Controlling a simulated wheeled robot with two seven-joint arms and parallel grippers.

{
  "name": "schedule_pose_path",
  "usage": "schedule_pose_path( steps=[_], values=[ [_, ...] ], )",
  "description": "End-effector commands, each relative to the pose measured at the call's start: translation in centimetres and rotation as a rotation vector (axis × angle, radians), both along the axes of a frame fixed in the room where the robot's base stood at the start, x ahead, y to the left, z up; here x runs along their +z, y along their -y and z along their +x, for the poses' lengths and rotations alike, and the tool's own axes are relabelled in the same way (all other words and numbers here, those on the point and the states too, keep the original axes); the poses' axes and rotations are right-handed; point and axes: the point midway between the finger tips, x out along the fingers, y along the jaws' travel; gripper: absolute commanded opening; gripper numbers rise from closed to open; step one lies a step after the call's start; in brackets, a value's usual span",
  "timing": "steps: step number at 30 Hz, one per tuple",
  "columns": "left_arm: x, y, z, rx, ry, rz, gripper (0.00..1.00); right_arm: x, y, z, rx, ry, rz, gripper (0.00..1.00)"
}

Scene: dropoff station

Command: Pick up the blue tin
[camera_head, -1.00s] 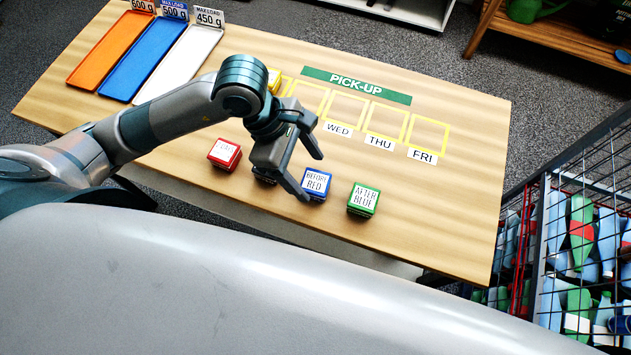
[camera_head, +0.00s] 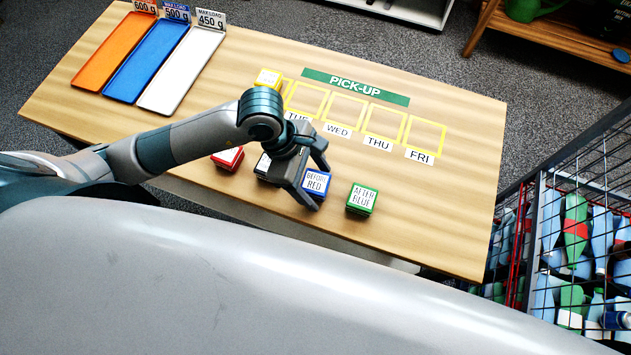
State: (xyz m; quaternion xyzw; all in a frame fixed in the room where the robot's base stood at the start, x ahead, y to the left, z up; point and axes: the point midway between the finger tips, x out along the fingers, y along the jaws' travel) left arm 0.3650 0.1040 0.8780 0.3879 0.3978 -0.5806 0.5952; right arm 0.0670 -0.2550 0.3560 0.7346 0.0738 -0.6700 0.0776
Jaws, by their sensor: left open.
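The blue tin (camera_head: 317,182) stands near the table's front edge in the head view, with a white label reading "BEFORE RED" on its lid. My left gripper (camera_head: 316,184) is open right at it, with one finger at its lower left side and the other at its upper side. Part of the tin is hidden by the fingers. I cannot tell whether they touch it. My right gripper is out of view.
A green tin (camera_head: 362,199) stands close to the right, a red tin (camera_head: 228,158) to the left. A dark tin (camera_head: 263,165) is partly hidden by my gripper. A yellow tin (camera_head: 268,78) stands behind, by the yellow-framed squares. Orange, blue (camera_head: 148,62) and white trays lie at the back left.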

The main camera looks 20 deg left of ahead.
Motion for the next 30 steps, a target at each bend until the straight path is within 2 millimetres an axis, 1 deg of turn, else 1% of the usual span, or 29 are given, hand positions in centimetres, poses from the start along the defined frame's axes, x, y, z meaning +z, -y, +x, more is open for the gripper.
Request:
schedule_pose_path(
  steps=[3,4,5,6,8,9,10,22,26,30],
  values=[
    [0.0,0.0,0.0,0.000,0.000,0.000,0.67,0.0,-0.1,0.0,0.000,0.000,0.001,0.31],
    [0.0,0.0,0.0,0.000,0.000,0.000,0.62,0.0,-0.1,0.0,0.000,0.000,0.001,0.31],
    [0.0,0.0,0.0,0.000,0.000,0.000,0.55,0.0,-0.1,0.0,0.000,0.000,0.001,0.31],
    [0.0,0.0,0.0,0.000,0.000,0.000,0.46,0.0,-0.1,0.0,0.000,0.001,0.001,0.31],
    [0.0,0.0,0.0,0.000,0.000,0.000,0.31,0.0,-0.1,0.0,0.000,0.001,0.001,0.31],
    [0.0,0.0,0.0,0.000,0.000,0.000,0.22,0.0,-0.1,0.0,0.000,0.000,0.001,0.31],
    [0.0,0.0,0.0,0.000,0.000,0.000,0.19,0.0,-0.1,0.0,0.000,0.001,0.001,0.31],
    [0.4,0.0,0.1,0.000,0.002,-0.001,0.19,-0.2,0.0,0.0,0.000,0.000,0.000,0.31],
    [1.2,0.0,0.1,-0.001,0.004,-0.002,0.19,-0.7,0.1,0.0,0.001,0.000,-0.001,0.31],
    [2.7,0.0,0.1,-0.001,0.005,-0.002,0.19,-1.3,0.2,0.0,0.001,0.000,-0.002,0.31]
  ],
)
